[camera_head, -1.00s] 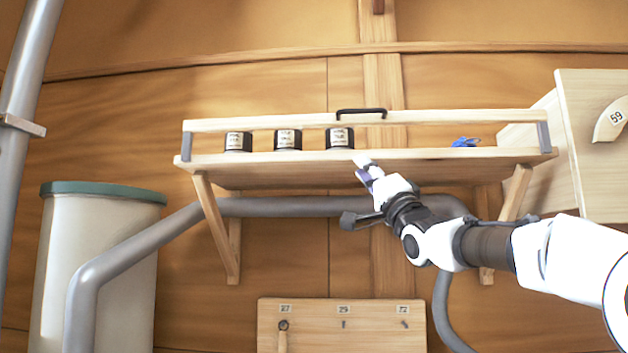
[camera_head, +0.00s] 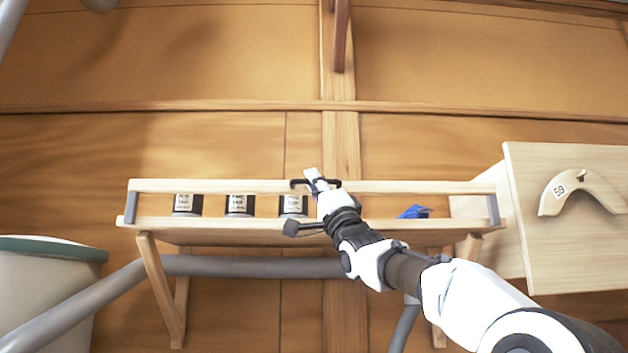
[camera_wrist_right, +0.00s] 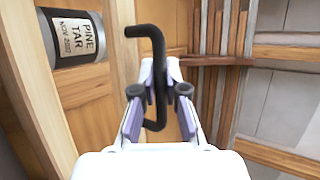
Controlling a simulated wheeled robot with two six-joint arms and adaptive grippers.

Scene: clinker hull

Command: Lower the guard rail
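The guard rail (camera_head: 220,186) is a pale wooden bar along the front of the shelf (camera_head: 220,229). It stands raised above the shelf board, joined by grey end arms (camera_head: 130,207). A black bent handle (camera_head: 298,183) sits on the rail. My right gripper (camera_head: 313,178) is at the handle, covering part of it. In the right wrist view the black handle (camera_wrist_right: 159,75) lies between the two fingers of the gripper (camera_wrist_right: 160,72). The fingers look apart, with gaps beside the handle; contact at the tips is unclear. My left gripper is out of view.
Several dark labelled tins stand behind the rail, including one (camera_head: 240,206) and a Pine Tar tin (camera_wrist_right: 75,38). A blue item (camera_head: 413,212) lies on the shelf at right. A wooden box (camera_head: 570,240) stands right, a bin (camera_head: 45,290) left, and a grey pipe (camera_head: 250,267) runs below.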

